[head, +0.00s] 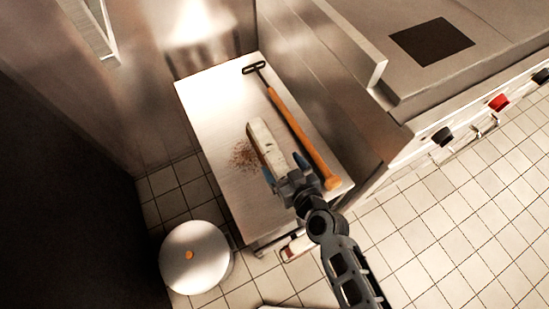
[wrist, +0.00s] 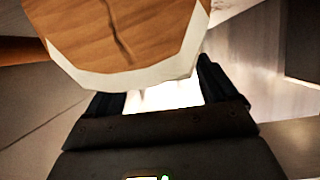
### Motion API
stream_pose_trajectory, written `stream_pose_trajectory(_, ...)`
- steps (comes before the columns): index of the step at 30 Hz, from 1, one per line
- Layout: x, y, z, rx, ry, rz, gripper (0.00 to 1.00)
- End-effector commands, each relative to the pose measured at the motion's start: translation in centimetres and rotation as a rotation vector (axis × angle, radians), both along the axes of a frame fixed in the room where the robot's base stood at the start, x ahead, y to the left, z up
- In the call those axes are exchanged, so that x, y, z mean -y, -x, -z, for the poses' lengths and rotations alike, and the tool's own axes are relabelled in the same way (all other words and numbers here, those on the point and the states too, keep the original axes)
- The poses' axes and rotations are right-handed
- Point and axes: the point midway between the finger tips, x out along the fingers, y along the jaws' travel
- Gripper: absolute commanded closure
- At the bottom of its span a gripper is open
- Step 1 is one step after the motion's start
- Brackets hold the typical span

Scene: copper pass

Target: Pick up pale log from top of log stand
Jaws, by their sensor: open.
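The pale log (head: 266,145) lies on the bright steel top of the log stand (head: 210,95). Its near end points at my gripper (head: 285,169) in the head view. In the wrist view the log's cut end (wrist: 125,35), brown with a dark crack and a pale rim, fills the upper middle. My gripper (wrist: 160,90) is open, its dark fingers at the left and right below the log end. I cannot tell whether the fingers touch the log. Part of the log's near end is hidden by the gripper in the head view.
A long tool with an orange handle (head: 295,130) lies close along the log's right side. Brown crumbs (head: 245,155) lie at its left. A steel cooker (head: 455,70) with knobs stands at the right. A round lidded pot (head: 195,260) stands at the lower left. Tiled floor (head: 450,230) is clear at lower right.

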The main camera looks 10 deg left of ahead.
Motion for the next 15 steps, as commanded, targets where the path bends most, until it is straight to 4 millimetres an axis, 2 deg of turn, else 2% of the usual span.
stream_pose_trajectory(6,-1.5,-2.3,1.3,0.001,0.000,0.000,0.14)
stream_pose_trajectory(15,-1.7,-2.7,1.4,0.001,0.000,0.000,0.14)
